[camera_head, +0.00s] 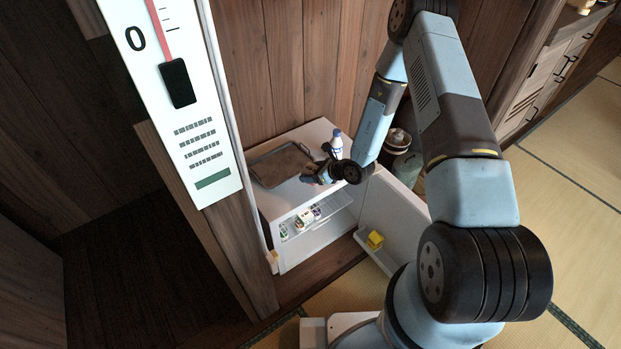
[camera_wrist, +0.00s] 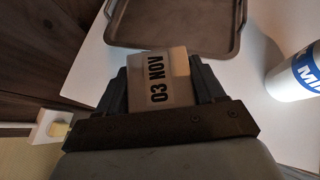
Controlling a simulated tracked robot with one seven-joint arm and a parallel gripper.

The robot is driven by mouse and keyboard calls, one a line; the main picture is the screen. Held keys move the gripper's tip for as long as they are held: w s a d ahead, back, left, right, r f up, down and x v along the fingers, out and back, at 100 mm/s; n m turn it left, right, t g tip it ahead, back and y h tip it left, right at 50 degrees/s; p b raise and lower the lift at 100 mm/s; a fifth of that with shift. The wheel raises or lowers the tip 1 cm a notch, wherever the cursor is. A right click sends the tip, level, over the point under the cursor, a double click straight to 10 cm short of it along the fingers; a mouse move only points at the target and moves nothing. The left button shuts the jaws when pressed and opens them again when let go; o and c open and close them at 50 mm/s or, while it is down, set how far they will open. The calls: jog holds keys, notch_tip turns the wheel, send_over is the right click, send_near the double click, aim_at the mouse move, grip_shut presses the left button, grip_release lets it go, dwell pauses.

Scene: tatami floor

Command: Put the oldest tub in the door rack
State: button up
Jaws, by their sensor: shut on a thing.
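My gripper (camera_head: 318,176) is above the top of the small white fridge (camera_head: 318,134). In the wrist view my gripper (camera_wrist: 160,76) is shut on a pale tub (camera_wrist: 158,88) whose label reads "03 NOV". Several other small tubs (camera_head: 304,218) stand on the wire shelf inside the fridge; their dates are too small to read. The fridge door (camera_head: 398,215) is open to the right. Its door rack (camera_head: 366,249) is low on the inner side and holds a yellow block-like item (camera_head: 375,239).
A dark tray (camera_head: 280,166) lies on the fridge top and also shows ahead in the wrist view (camera_wrist: 180,42). A white and blue milk bottle (camera_head: 337,146) stands right of it. A greenish bin (camera_head: 404,168) stands behind the door. A wooden post and tall white sign (camera_head: 187,120) border the left.

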jog(key=shift+w+a+f, duration=0.1)
jog(key=shift+w+f, duration=0.2)
jog(key=shift+f, duration=0.2)
jog(key=shift+w+f, duration=0.3)
jog(key=shift+f, duration=1.45)
jog(key=shift+f, duration=0.1)
jog(key=o, duration=1.3)
jog(key=shift+c, duration=0.2)
